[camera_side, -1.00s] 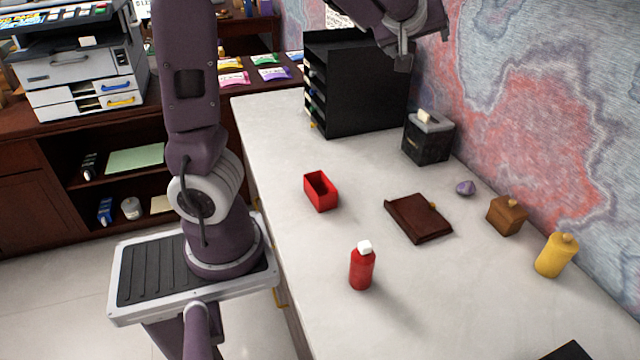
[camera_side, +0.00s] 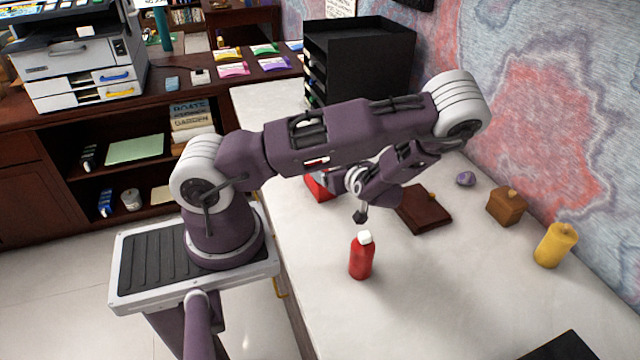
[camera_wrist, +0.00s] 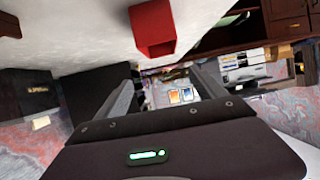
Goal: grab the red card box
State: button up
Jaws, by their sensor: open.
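The red card box (camera_side: 317,188) is an open-topped red box on the desk, largely hidden behind my arm in the side view. In the wrist view it shows at the top centre (camera_wrist: 153,32), beyond my fingers. My gripper (camera_side: 347,200) is low over the desk, close to the box's right side in the side view. In the wrist view its two fingers (camera_wrist: 165,82) are spread with nothing between them. The box looks apart from the fingers.
A red bottle with a white cap (camera_side: 361,257) stands just in front of my gripper. A brown leather item (camera_side: 424,212) lies to the right. A black shelf rack (camera_side: 365,60) stands behind. A wooden block (camera_side: 506,206) and yellow bottle (camera_side: 555,245) are further right.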

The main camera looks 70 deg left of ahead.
notch_tip(320, 180, down, 4)
jog(key=x, duration=0.7)
jog(key=shift+s+f, duration=0.35)
jog(key=shift+d, duration=0.1)
jog(key=c, duration=1.7)
